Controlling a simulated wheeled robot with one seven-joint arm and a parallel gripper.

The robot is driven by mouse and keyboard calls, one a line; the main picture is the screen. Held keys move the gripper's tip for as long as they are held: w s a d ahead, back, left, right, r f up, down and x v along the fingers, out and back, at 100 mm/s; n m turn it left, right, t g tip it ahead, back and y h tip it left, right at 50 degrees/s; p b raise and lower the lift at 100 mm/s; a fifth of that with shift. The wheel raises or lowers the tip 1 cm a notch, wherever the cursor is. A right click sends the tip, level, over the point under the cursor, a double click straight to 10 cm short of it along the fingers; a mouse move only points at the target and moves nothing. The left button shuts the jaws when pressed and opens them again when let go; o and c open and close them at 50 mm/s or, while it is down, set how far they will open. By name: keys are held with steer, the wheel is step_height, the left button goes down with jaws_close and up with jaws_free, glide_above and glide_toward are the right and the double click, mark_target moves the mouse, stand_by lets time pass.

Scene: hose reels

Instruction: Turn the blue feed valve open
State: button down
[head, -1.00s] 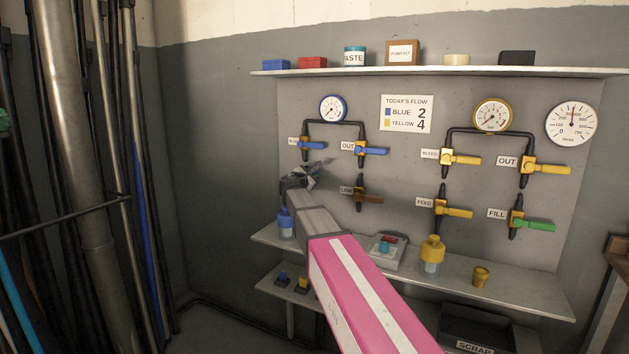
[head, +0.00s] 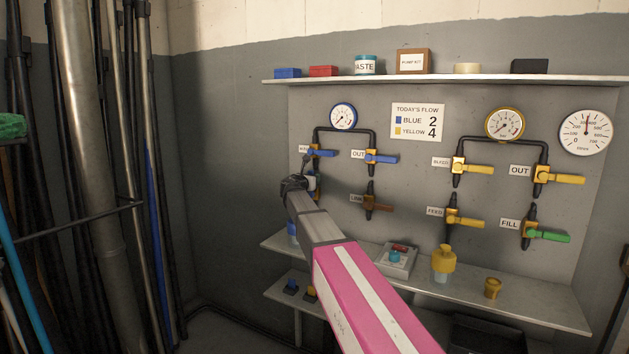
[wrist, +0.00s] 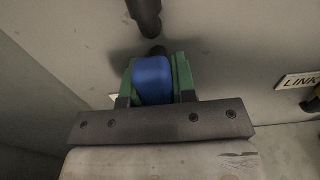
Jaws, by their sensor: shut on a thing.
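A blue valve handle (wrist: 152,80) sits between the two green fingers of my gripper (wrist: 155,86) in the wrist view. The fingers are shut on its sides. A dark stem shows just behind the handle, and a black pipe end hangs above it. In the head view my gripper (head: 312,183) is at the left of the panel, below the upper-left blue valve (head: 321,153) and left of the brown LINK valve (head: 377,205). There the gripper and wrist hide the held handle. No feed label shows by it, and I cannot tell how far it is turned.
A blue OUT valve (head: 381,158) is to the right on the grey panel. Yellow valves (head: 470,220) and a green FILL lever (head: 553,237) are farther right. A shelf (head: 545,308) below holds a yellow bottle (head: 443,263) and a control box (head: 396,258). Pipes stand at left.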

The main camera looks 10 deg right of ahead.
stand_by(0.4)
steer(key=c, duration=0.9)
jaws_free()
steer(key=shift+a, duration=0.1)
steer(key=v, duration=1)
steer(key=shift+s+a, duration=0.2)
steer(key=shift+s, duration=0.1)
